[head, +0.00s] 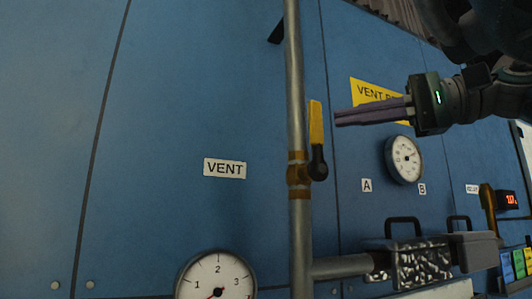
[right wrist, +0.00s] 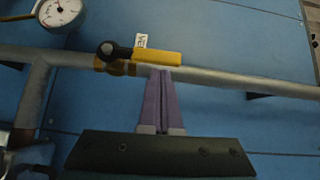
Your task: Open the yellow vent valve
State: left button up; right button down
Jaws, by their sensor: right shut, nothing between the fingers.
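The yellow vent valve handle (head: 316,122) points up, roughly along the vertical grey pipe (head: 296,90), from a black pivot (head: 318,165) beside the brass valve body (head: 299,175). A white VENT label (head: 225,169) is on the blue panel to its left. My right gripper (head: 338,118) is shut and empty, its purple fingers pointing left with the tips just right of the handle. In the right wrist view the fingertips (right wrist: 160,72) appear right at the edge of the yellow handle (right wrist: 157,57); I cannot tell if they touch. My left gripper is not in view.
A large gauge (head: 217,280) is at the bottom and a smaller gauge (head: 405,158) sits below my right gripper. A yellow sign (head: 368,90) is partly behind the fingers. Handled boxes (head: 420,262) stand at lower right.

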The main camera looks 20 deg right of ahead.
jog(key=b+v, duration=0.1)
jog(key=v, duration=0.7)
jog(key=shift+d+b, duration=0.15)
jog(key=shift+b, duration=0.2)
jog(key=shift+s, duration=0.1)
